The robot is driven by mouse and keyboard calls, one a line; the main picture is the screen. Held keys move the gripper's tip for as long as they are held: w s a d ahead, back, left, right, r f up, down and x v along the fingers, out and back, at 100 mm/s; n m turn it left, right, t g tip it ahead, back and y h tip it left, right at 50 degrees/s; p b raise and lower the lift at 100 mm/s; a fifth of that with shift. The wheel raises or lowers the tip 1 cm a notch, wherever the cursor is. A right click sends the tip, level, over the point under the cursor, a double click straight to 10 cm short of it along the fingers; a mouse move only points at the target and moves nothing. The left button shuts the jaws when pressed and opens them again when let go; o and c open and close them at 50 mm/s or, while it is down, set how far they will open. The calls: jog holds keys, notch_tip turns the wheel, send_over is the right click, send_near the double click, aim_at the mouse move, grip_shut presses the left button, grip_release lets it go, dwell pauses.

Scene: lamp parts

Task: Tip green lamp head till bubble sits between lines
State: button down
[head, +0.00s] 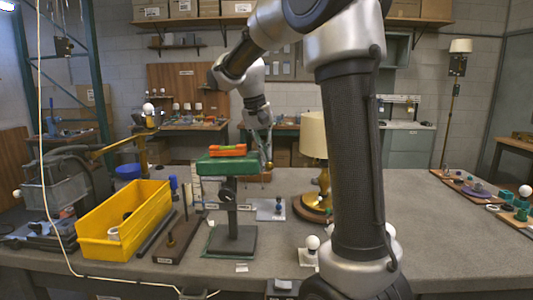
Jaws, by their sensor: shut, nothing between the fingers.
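The green lamp head (224,166) is a box-shaped block on a short dark post above a dark square base (231,240). An orange level (228,150) with a greenish middle lies along the top of the head. The bubble and its lines are too small to read. The head looks close to level, with perhaps a slight tilt I cannot measure. My gripper (268,164) is shut and empty, pointing down just right of the head's right end. I cannot tell whether it touches the head.
A yellow bin (124,222) stands to the left, with a dark board holding a thin rod (186,215) between it and the lamp. A brass lamp with a cream shade (313,136) stands right of my gripper. White bulbs (312,242) sit in front.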

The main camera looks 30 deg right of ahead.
jog(key=shift+d+f, duration=0.1)
jog(key=shift+f, duration=0.2)
jog(key=shift+s+d+f+y, duration=0.15)
jog(key=shift+d+f+y, duration=0.15)
jog(key=shift+f, duration=0.35)
jog(key=shift+a, duration=0.1)
